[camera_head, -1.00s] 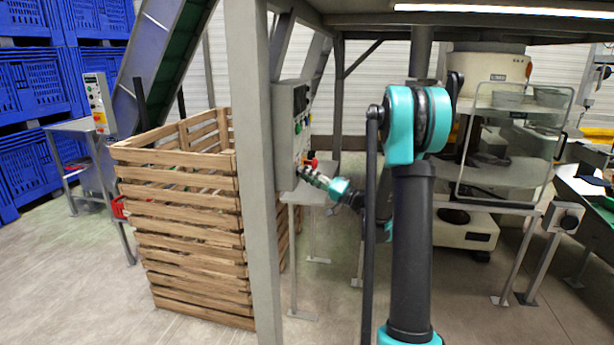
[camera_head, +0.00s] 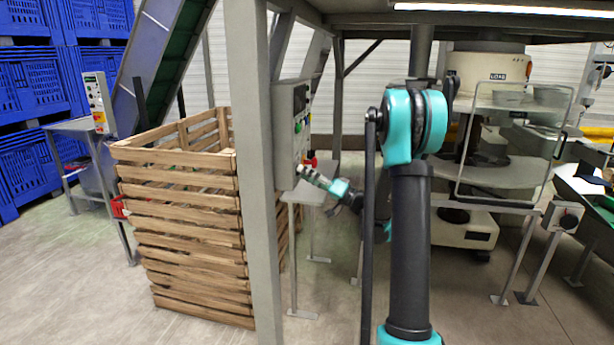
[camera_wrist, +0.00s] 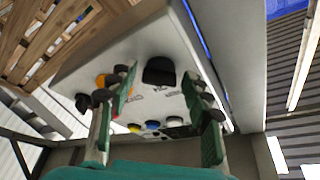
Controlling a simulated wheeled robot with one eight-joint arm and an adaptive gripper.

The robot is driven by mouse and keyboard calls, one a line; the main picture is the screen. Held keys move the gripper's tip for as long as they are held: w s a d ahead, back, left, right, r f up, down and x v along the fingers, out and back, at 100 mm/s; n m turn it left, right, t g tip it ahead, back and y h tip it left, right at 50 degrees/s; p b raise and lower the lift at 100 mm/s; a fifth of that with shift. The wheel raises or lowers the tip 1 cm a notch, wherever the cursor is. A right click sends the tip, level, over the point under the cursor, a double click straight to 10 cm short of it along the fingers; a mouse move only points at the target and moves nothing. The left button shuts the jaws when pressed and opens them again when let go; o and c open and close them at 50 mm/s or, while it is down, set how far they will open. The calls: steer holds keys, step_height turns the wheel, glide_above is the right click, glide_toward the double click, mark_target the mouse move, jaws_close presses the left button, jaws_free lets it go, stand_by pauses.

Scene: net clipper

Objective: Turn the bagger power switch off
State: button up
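A grey control box (camera_head: 290,135) is fixed at the post, with a green button and a red button on its right-hand face. The wrist view shows its panel (camera_wrist: 140,50) close up. A black knob (camera_wrist: 158,70) lies between my fingertips in that picture; contact with it cannot be told. An orange-and-red button (camera_wrist: 104,80) and another black knob (camera_wrist: 82,102) are to the left. The panel labels are too small to read, so I cannot tell which control is the power switch. My gripper (camera_wrist: 160,82) is open, its fingers apart on either side. It also shows beside the box (camera_head: 304,171).
A grey post (camera_head: 252,200) stands just left of the box. A slatted wooden crate (camera_head: 185,240) is behind and left of it. A second control box (camera_head: 97,95) stands by the blue bins. A beige machine (camera_head: 488,75) stands at the right.

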steer(key=shift+d, duration=0.1)
steer(key=v, duration=1.1)
steer(key=shift+s+d+f, duration=0.15)
steer(key=shift+s+d, duration=0.1)
steer(key=shift+d, duration=0.05)
steer(key=s+a+f+m+g+h, duration=0.1)
steer(key=s+a+f+g+h, duration=0.5)
steer(key=s+a+f+h, duration=0.5)
steer(key=s+d+f+h, duration=0.2)
steer(key=s+d, duration=0.2)
steer(key=s, duration=0.2)
steer(key=s+d+f+g+h, duration=0.1)
steer(key=s+d+f+h, duration=0.1)
steer(key=s, duration=0.5)
steer(key=s+d+f+m+h, duration=0.1)
steer(key=s+d+f+h, duration=0.1)
steer(key=s+d, duration=0.3)
steer(key=shift+s+d+f+g+h, duration=0.3)
steer(key=shift+s+d+f, duration=0.05)
steer(key=shift+s+f, duration=0.35)
